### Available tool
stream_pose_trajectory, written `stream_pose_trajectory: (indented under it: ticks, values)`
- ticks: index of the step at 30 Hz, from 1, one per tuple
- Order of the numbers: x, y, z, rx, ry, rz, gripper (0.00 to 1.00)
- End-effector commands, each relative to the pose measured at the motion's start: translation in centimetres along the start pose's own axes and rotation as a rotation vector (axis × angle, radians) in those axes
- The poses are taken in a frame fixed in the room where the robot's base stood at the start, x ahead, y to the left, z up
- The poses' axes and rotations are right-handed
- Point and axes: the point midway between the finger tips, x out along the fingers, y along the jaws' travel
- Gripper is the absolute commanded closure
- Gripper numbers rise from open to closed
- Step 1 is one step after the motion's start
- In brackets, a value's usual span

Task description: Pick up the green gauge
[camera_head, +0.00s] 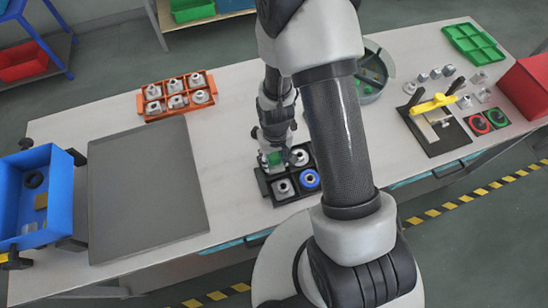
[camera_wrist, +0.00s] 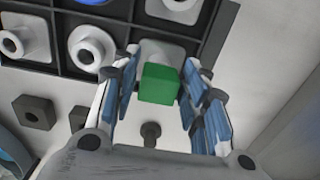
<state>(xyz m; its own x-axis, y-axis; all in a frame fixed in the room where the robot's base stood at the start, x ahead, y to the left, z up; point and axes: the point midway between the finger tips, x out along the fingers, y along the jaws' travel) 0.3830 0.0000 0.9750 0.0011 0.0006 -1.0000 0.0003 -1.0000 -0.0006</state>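The green gauge shows as a green block (camera_wrist: 160,83) between my fingers in the wrist view. A pale square plate lies behind it, and I cannot tell whether they are joined. In the head view a bit of green (camera_head: 275,158) shows below my wrist at the upper left of the black tray (camera_head: 262,187). My gripper (camera_wrist: 157,88) is open, its blue-padded fingers on both sides of the block with small gaps. The gripper in the head view (camera_head: 278,152) is partly hidden by its own parts.
The tray also holds pale gauges (camera_head: 283,187) and a blue ring gauge (camera_head: 308,179) close by. An orange tray (camera_head: 177,96), grey mat (camera_head: 145,190) and blue bin (camera_head: 36,195) are left. A yellow-handled fixture (camera_head: 435,104) is right. Bare table lies left of the tray.

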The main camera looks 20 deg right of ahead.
Motion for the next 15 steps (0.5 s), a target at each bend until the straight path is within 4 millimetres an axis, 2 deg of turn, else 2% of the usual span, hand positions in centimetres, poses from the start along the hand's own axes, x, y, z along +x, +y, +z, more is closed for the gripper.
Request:
stream_pose_trajectory:
  ticks: [2, 13, 15]
  values:
    - [-0.01, 0.00, 0.01, 0.000, 0.000, 0.000, 0.67]
    - [-0.01, 0.00, 0.01, 0.000, 0.000, 0.000, 0.92]
    - [-0.02, 0.00, 0.00, 0.000, 0.000, 0.000, 0.93]
